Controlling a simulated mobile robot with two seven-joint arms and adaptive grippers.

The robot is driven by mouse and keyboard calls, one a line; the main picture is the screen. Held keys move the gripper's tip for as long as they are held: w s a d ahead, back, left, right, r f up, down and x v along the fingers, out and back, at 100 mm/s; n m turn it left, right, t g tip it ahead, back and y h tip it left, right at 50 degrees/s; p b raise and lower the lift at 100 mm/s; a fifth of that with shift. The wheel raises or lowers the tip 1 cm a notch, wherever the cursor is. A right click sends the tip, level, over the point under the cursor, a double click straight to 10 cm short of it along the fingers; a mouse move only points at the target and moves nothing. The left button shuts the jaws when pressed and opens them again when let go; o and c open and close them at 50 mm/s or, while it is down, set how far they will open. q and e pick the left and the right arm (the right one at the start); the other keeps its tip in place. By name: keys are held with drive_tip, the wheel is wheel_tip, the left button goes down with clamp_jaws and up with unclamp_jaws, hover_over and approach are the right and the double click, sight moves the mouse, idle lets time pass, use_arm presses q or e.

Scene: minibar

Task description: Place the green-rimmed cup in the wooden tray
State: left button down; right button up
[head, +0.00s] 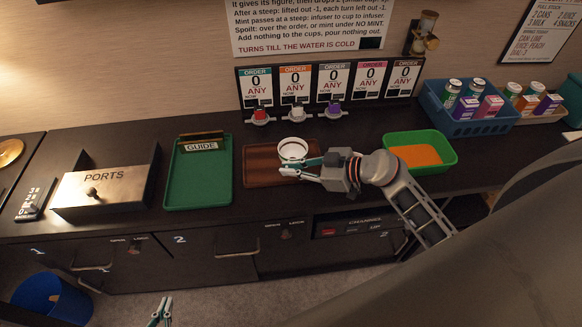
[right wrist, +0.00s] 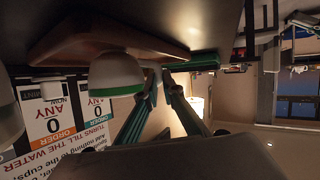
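The white cup (head: 292,148) stands upright on the wooden tray (head: 262,178), toward its back right. In the right wrist view, which is upside down, the cup (right wrist: 117,72) shows a green band near its rim, and its base meets the tray (right wrist: 75,45). My right gripper (head: 292,168) is open just in front of the cup, over the tray. Its fingers (right wrist: 159,74) have a gap with nothing between them, beside the cup. My left gripper (head: 163,303) is low in front of the counter; its two fingers look apart and empty.
A green tray (head: 183,190) with a guide stand is left of the wooden tray. A green bin (head: 446,150) with orange contents is right. Dispensers (head: 297,112) are behind. A blue crate (head: 465,125) holds cans and boxes. A ports box (head: 90,190) stands far left.

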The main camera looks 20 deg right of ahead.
drive_tip(key=shift+o, duration=1)
drive_tip(key=shift+r, duration=0.1)
drive_tip(key=v, duration=1.2)
drive_tip(key=shift+s, duration=0.1)
